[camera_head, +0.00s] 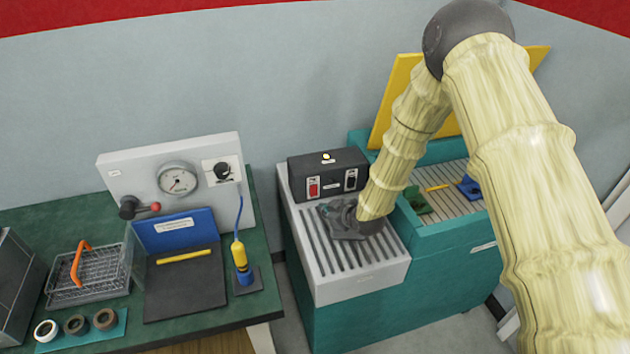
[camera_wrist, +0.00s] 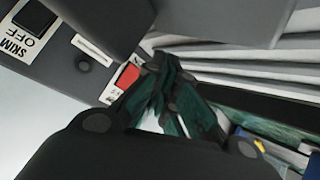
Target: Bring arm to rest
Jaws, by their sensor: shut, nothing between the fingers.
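My arm, in a pale yellow sleeve, reaches from the right of the head view down to the grey slatted top (camera_head: 350,268) of a teal cabinet. My gripper (camera_head: 338,215) is low over these slats, just in front of a black switch box (camera_head: 328,172). In the wrist view the dark green fingers of my gripper (camera_wrist: 165,98) are together with nothing held. Their tips show close to a red switch (camera_wrist: 126,77) on the box; I cannot tell if they touch it. A label reading "SKIM OFF" (camera_wrist: 27,30) is at the upper left there.
Right of the slats is a teal basin (camera_head: 455,232) with a raised yellow lid (camera_head: 395,95) and small green and blue items inside. The left bench (camera_head: 225,318) holds a gauge panel (camera_head: 130,170), a wire basket (camera_head: 85,285), rings and a yellow-blue tool (camera_head: 241,262).

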